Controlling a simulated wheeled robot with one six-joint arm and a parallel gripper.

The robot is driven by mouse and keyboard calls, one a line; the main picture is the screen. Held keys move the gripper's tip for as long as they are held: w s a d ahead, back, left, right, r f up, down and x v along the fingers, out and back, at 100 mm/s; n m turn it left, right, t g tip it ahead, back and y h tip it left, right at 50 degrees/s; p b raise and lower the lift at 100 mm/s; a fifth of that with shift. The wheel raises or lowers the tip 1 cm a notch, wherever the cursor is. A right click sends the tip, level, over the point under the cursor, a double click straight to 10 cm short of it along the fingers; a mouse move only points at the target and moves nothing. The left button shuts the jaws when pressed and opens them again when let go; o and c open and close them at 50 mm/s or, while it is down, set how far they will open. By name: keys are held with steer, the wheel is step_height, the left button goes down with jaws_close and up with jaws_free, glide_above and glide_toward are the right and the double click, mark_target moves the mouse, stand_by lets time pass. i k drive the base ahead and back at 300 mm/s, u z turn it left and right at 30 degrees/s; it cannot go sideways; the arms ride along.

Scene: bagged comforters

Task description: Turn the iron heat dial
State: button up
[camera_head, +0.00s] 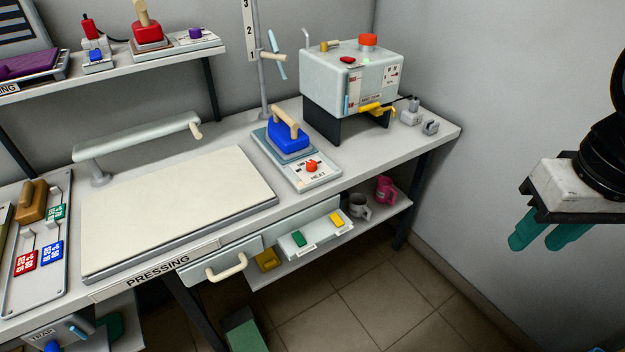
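A blue iron (288,139) with a beige handle rests on a grey-blue base on the bench. Just in front of it is a pale panel (322,179) marked "HEAT", which carries a small red dial (311,166). The dial's exact pointer setting is too small to read. My gripper (541,239) hangs at the right edge, off the bench and well to the right of the dial. Its two green fingers are apart with a gap between them, and nothing shows between them.
A pressing board (180,215) lies left of the iron. A grey machine (350,80) with a red knob stands behind the dial, and a thin pole (261,70) rises behind the iron. A drawer (222,262) is at the bench front. Open floor (400,290) lies between bench and gripper.

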mark_target(311, 164)
steer(key=u, duration=0.65)
steer(key=i, duration=0.9)
steer(key=z, duration=0.6)
